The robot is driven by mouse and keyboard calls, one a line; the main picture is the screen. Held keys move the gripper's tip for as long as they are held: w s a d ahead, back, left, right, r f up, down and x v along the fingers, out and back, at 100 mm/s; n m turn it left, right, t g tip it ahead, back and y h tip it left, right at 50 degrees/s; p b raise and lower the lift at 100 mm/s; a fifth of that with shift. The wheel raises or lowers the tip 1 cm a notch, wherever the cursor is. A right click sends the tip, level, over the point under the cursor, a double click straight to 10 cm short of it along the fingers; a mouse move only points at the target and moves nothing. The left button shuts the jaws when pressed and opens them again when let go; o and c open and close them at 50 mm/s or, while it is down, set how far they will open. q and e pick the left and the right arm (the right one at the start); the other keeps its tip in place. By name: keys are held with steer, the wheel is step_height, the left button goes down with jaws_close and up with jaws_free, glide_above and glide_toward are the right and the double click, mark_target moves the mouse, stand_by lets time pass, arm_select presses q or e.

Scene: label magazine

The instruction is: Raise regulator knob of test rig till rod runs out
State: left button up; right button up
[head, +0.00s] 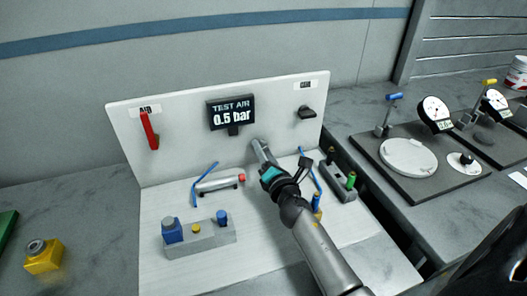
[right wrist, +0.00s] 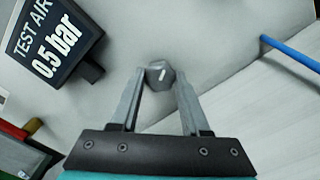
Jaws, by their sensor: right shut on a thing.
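The white test rig (head: 180,125) stands on the bench with a display (head: 231,114) reading TEST AIR 0.5 bar. The grey regulator knob (right wrist: 160,70), with a white pointer mark, sits on the upright panel. My right gripper (head: 260,148) reaches to the panel below and right of the display. In the right wrist view its fingertips (right wrist: 159,80) are shut on the knob, one on each side. The knob is hidden behind the fingers in the head view. A grey cylinder (head: 216,185) with a red tip (head: 241,178) lies left of my arm. My left gripper is out of view.
A red lever (head: 149,130) and a black knob (head: 306,112) are on the panel. A valve block (head: 208,238) stands in front, and a grey block with coloured buttons (head: 340,184) at right. Blue tubes (head: 205,184) rise beside the cylinder. Dial gauges (head: 434,112) stand further right.

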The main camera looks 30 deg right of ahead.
jaws_close()
steer(key=m, duration=0.3)
stand_by(0.4)
steer(key=o, duration=0.7)
jaws_free()
steer(key=v, duration=1.5)
steer(key=shift+s+a+b, duration=0.1)
steer(key=shift+a+b, duration=0.05)
steer(key=shift+b, duration=0.2)
